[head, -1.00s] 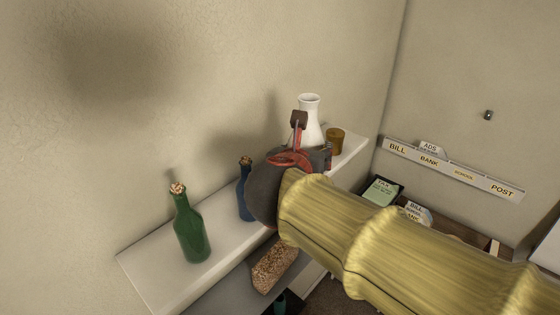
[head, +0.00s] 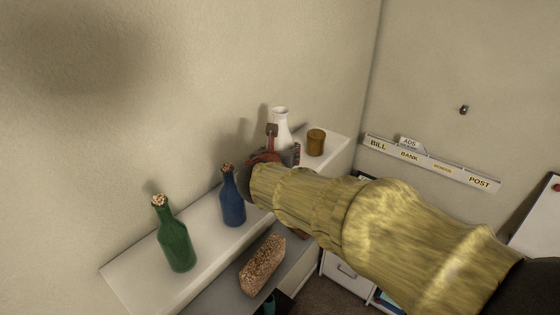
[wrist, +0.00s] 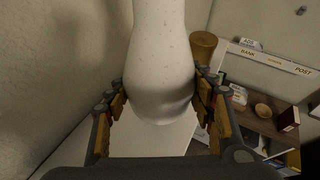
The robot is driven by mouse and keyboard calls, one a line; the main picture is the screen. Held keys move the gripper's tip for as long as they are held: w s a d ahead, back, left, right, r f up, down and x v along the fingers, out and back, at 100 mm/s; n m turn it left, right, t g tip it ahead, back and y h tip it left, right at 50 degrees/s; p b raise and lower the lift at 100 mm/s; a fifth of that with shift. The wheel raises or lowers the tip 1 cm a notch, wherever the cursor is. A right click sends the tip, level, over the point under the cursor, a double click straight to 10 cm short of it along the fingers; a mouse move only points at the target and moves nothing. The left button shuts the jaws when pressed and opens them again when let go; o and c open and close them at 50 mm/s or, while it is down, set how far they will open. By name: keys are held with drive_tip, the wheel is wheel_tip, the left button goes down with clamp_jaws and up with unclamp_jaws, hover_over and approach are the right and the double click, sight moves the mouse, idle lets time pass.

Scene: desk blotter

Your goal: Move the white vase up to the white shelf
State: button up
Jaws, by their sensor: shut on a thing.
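The white vase (head: 281,125) stands upright over the far part of the white shelf (head: 143,262) in the head view. My gripper (head: 274,152) is shut on the vase, with a finger on each side of its wide lower body. The wrist view shows the vase (wrist: 160,70) between the two fingers (wrist: 160,103), with its top out of frame. The white shelf (wrist: 150,143) shows below it in that view. I cannot tell whether the vase's base touches the shelf.
A brown cup (head: 316,143) stands on the shelf just right of the vase. A blue bottle (head: 232,200) and a green bottle (head: 175,240) stand nearer on it. A lower grey shelf holds a speckled block (head: 262,264). A labelled wall rack (head: 430,163) is at right.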

drive_tip(key=f, duration=0.1)
drive_tip(key=w+f, duration=0.1)
drive_tip(key=f, duration=0.1)
drive_tip(key=shift+f, duration=0.3)
drive_tip(key=shift+s, duration=0.2)
drive_tip(key=shift+f, duration=0.15)
drive_tip(key=shift+f, duration=0.15)
drive_tip(key=o, duration=1.5)
drive_tip(key=shift+c, duration=0.2)
